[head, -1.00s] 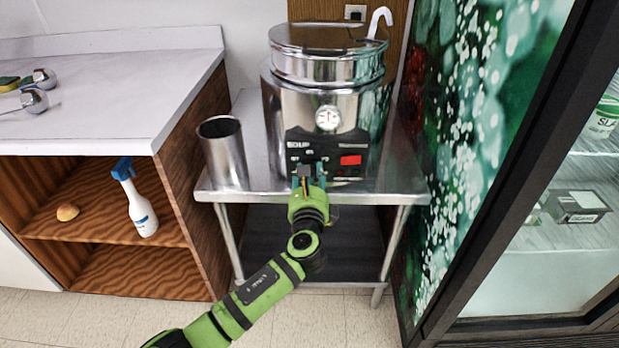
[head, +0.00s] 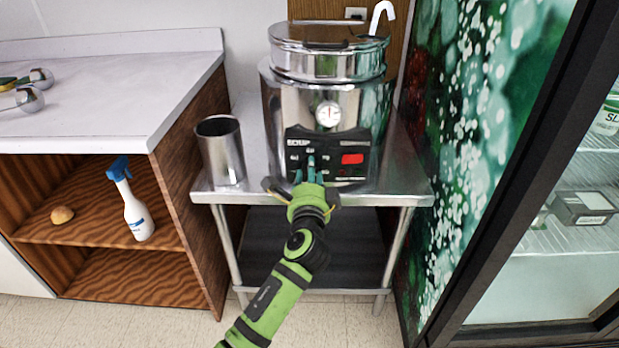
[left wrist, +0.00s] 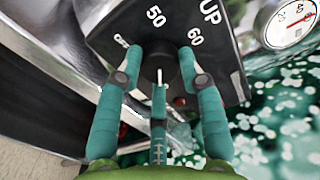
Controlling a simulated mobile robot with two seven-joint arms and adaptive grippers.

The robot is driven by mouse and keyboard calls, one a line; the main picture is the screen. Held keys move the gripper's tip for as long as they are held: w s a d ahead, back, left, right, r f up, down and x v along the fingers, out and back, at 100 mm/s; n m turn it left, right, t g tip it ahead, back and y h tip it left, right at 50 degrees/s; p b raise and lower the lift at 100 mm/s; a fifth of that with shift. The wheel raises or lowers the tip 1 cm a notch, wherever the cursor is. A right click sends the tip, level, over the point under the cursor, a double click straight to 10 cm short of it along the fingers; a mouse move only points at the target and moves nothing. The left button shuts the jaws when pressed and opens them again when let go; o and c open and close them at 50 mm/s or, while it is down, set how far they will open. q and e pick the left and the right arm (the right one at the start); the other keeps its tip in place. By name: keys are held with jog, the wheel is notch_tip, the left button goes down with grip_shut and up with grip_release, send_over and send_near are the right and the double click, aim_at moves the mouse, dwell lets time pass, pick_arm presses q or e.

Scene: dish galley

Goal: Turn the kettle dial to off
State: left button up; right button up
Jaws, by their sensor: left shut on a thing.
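The kettle (head: 290,105) is a round steel soup warmer with a lid, standing on a steel table. Its black control panel (head: 329,143) faces me, with printed marks and a red display. In the left wrist view the dial (left wrist: 159,75) sits on the panel (left wrist: 120,28) near the marks 50 and 60, with a pale pointer line. My left gripper (head: 311,165) reaches the panel from below. The fingers partly hide the dial and nearby marks. My right gripper is not in view.
A steel cup (head: 221,150) stands on the steel table (head: 400,180) left of the kettle. A wooden shelf unit with a white top (head: 110,95) stands at the left, holding a spray bottle (head: 131,200). A glass-door fridge (head: 540,240) stands at the right.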

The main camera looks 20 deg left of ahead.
pick_arm(q)
jog(key=shift+d+f+n, duration=0.15)
jog(key=shift+f+n, duration=0.05)
jog(key=shift+n, duration=0.3)
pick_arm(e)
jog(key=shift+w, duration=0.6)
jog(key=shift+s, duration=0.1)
pick_arm(q)
jog(key=shift+r, duration=0.1)
jog(key=o, duration=1.1)
jog(key=shift+o, duration=0.2)
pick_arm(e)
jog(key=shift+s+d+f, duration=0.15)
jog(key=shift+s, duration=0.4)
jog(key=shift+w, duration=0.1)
